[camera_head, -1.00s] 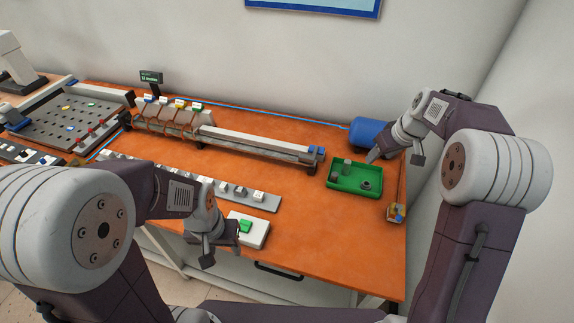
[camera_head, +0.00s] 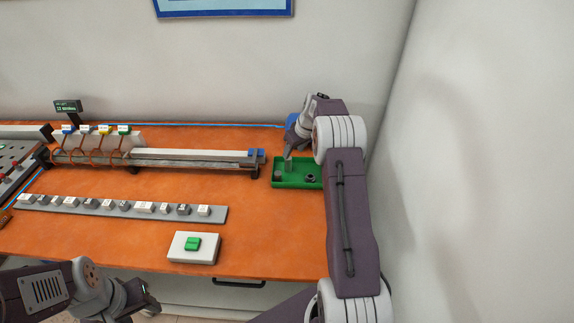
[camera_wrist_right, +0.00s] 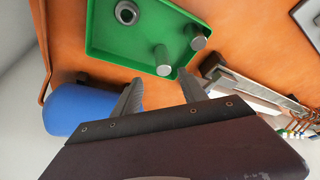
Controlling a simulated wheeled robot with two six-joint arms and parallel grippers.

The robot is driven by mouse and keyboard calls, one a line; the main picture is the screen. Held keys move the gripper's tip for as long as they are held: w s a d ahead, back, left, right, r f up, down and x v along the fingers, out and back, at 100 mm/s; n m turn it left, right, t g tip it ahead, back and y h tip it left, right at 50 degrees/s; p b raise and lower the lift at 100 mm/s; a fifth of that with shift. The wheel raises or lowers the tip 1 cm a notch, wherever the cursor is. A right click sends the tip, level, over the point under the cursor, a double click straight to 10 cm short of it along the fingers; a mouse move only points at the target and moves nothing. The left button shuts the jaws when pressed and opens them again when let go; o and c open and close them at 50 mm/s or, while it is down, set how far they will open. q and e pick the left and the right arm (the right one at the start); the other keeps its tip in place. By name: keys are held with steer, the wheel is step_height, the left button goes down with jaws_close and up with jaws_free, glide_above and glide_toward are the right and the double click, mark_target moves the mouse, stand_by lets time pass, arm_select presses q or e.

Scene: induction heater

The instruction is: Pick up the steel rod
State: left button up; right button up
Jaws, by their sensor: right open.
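A green tray (camera_head: 276,183) stands at the right end of the orange table. In the right wrist view the tray (camera_wrist_right: 104,38) holds two grey steel cylinders, a nearer rod (camera_wrist_right: 163,58) and another rod (camera_wrist_right: 197,40), plus a dark ring-shaped part (camera_wrist_right: 127,13). My right gripper (camera_wrist_right: 161,76) is open and empty, its fingertips spread on either side of the nearer rod's line and apart from it. In the head view this gripper (camera_head: 290,149) is at the tray's back edge, partly hiding the cylinders. My left gripper (camera_head: 148,303) is low at the front left; its jaws are unclear.
A blue rounded object (camera_wrist_right: 75,108) is close beside the right gripper. A long rail unit (camera_head: 205,158) with copper coils runs left of the tray. A row of small blocks on a grey strip (camera_head: 216,217) and a white box with a green button (camera_head: 205,257) lie in front.

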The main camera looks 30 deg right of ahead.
mark_target(288, 164)
steer(key=x, duration=0.4)
steer(key=p+x, duration=0.1)
steer(key=x, duration=0.1)
steer(key=shift+s+a, duration=0.15)
steer(key=shift+a, duration=0.2)
steer(key=shift+w+f, duration=0.25)
steer(key=shift+f, duration=0.25)
steer(key=shift+r, duration=0.15)
jaws_close()
